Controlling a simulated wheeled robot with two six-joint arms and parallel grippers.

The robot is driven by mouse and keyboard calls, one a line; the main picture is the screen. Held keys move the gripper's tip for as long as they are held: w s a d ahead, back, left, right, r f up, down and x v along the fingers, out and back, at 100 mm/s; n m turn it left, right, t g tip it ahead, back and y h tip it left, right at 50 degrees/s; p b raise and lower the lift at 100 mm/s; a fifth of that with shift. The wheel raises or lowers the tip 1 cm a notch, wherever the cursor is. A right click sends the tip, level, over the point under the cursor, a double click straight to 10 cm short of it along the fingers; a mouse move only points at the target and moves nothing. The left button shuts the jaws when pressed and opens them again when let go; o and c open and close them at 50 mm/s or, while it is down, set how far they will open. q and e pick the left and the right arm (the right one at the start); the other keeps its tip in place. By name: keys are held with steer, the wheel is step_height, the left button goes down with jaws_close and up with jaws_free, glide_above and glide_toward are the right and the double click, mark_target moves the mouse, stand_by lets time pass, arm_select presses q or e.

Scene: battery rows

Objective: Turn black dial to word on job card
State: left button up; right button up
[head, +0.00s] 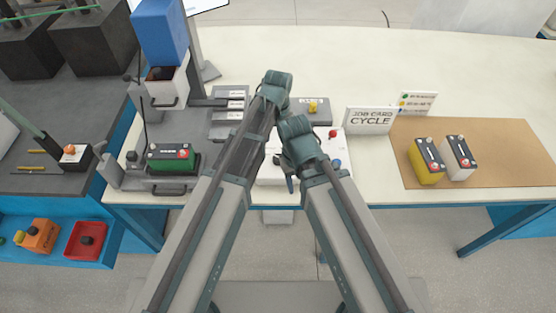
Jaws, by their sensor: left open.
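The job card (370,120) stands upright at the back of the bench and reads "CYCLE". A white control box (268,174) sits at the bench front, partly behind my arms, with a red button (334,134) at its right. I cannot make out the black dial or its pointer; my arms cover much of this box. My left gripper (279,99) is over the bench beyond the box; it is open. My right arm's end (298,138) is above the box, and its fingers cannot be made out clearly.
A tan mat (500,140) at right carries a yellow battery (426,161) and a white battery (459,158). A green battery (170,157) sits in a station at left. A panel with a yellow knob (313,106) lies behind the box.

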mark_target(278, 157)
arm_select(q)
step_height(278, 157, down, 9)
steer(key=b, duration=0.7)
steer(key=shift+r+b, duration=0.1)
steer(key=shift+b, duration=0.25)
steer(key=shift+r, duration=0.1)
jaws_close()
